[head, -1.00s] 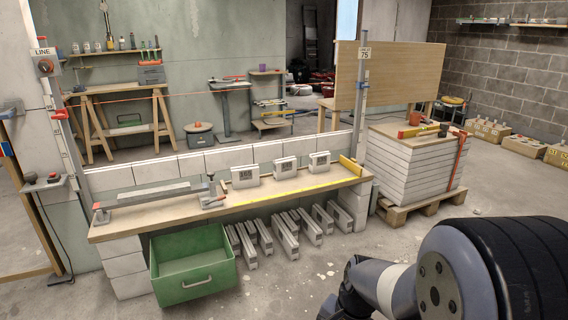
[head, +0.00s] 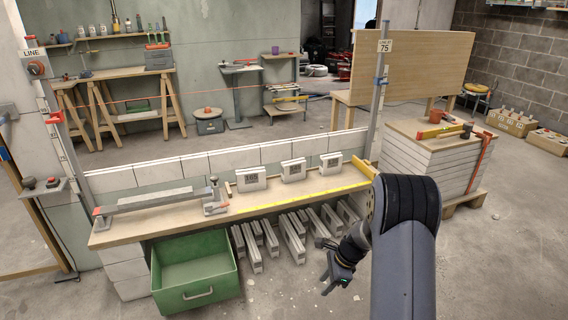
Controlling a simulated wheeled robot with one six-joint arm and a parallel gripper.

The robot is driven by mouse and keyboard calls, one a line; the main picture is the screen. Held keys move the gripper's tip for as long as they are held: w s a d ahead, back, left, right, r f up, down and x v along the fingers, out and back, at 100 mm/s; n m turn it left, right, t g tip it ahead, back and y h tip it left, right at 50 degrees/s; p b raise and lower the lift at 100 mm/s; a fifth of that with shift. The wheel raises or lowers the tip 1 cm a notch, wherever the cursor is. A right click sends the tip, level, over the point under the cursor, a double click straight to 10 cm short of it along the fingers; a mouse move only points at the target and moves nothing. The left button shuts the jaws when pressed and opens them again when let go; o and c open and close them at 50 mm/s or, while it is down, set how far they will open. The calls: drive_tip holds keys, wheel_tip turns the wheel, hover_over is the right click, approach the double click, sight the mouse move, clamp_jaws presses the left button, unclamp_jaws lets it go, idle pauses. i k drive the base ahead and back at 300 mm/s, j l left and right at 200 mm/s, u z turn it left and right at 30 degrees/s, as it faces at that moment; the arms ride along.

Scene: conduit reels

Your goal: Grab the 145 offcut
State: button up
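Three pale offcut blocks with dark number labels stand upright in a row on the wooden bench (head: 140,231): a left block (head: 251,185), a middle block (head: 293,175) and a right block (head: 330,170). The labels are too small to read surely, so I cannot tell which is 145. My gripper (head: 328,286) hangs in front of the bench, low over the floor and to the right of the blocks. Its dark fingers look apart, with nothing between them.
A yellow rule (head: 300,196) lies along the bench front, with a yellow stop (head: 364,168) at its right end. A clamp fixture (head: 160,200) sits at the left. Below are a green bin (head: 195,293) and several pale lengths (head: 291,241). A stacked pallet (head: 430,160) stands right.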

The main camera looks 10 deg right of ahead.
sight(293, 169)
drive_tip(key=i+l+u, duration=0.2)
drive_tip(key=i+l, duration=0.25)
drive_tip(key=i, duration=0.3)
drive_tip(key=i+l+u, duration=0.2)
drive_tip(key=i+l, duration=0.4)
drive_tip(key=i+l+u, duration=0.25)
drive_tip(key=i+l, duration=0.45)
drive_tip(key=i+l+u, duration=0.2)
drive_tip(key=i+l, duration=0.4)
drive_tip(key=l, duration=0.2)
